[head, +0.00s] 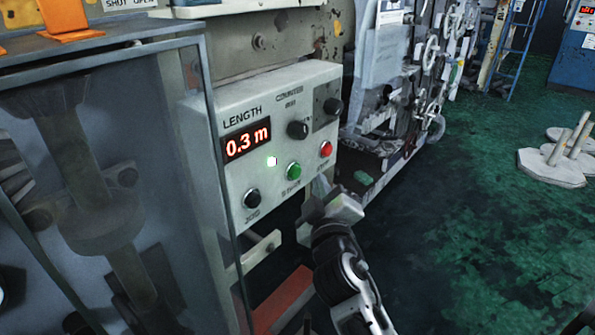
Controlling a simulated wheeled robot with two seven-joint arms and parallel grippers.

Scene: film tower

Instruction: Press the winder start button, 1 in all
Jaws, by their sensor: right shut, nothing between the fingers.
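The winder's control box (234,183) faces me, with a lit red display (247,141) reading 0.3 m under the word LENGTH. A green button (294,171) sits at its lower middle, with a label below too blurred to read. A red button (326,149) is to its right. My left gripper is not in view.
A clear guard panel (110,180) with a metal frame stands left of the box. Machinery with handwheels (430,48) is behind on the right. Pale floor plates with posts (552,165) stand at the right. The green floor (480,230) is open.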

